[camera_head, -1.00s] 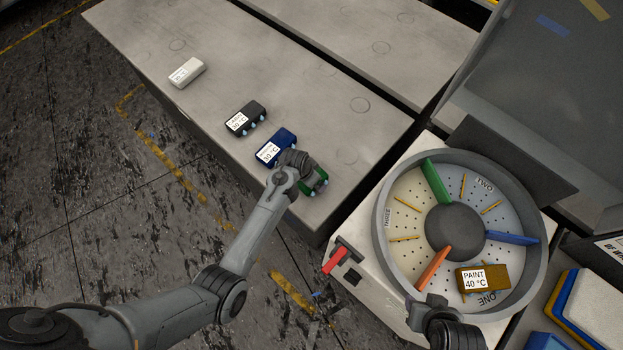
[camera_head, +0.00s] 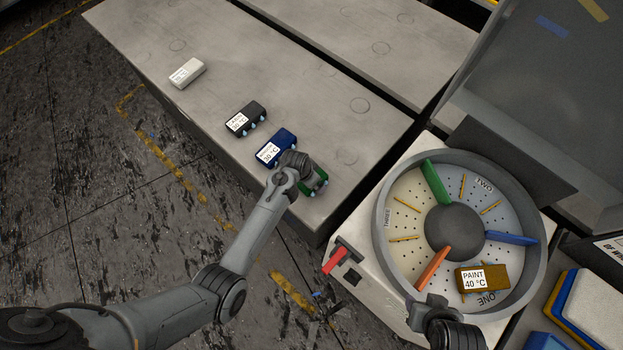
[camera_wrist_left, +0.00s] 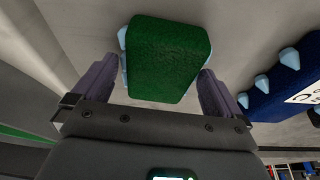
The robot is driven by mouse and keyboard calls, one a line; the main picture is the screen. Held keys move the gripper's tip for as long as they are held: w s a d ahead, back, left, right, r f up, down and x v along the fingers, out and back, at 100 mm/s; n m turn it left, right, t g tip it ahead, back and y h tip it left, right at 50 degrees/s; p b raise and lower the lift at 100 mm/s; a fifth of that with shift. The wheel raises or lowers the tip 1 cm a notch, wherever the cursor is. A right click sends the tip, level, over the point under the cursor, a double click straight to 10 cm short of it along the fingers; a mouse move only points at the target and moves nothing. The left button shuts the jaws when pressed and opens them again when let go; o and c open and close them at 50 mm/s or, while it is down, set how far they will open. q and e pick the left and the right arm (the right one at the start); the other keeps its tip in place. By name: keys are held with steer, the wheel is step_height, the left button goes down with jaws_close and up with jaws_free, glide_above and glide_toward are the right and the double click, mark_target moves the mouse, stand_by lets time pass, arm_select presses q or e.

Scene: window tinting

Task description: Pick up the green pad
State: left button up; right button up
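The green pad (camera_head: 313,184) lies near the front right corner of the grey table, mostly hidden in the head view by my left gripper (camera_head: 305,170). In the left wrist view the green pad (camera_wrist_left: 167,58) is seen close up, with light blue bumps along its sides. The fingers of my left gripper (camera_wrist_left: 158,72) are spread, one on each side of its near end. A gap shows beside the left finger; whether the right finger touches the pad is unclear. My right gripper (camera_head: 433,305) is over the near rim of the round drum, its fingers too obscured to read.
A blue pad (camera_head: 276,147) lies close beside the green one; it also shows in the left wrist view (camera_wrist_left: 277,98). A black pad (camera_head: 246,118) and a white pad (camera_head: 187,73) lie farther left. The drum (camera_head: 545,235) holds a brown PAINT block (camera_head: 495,277).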

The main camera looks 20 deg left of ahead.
arm_select(q)
steer(key=c, duration=1.1)
steer(key=shift+o, duration=0.2)
steer(key=shift+r, duration=0.2)
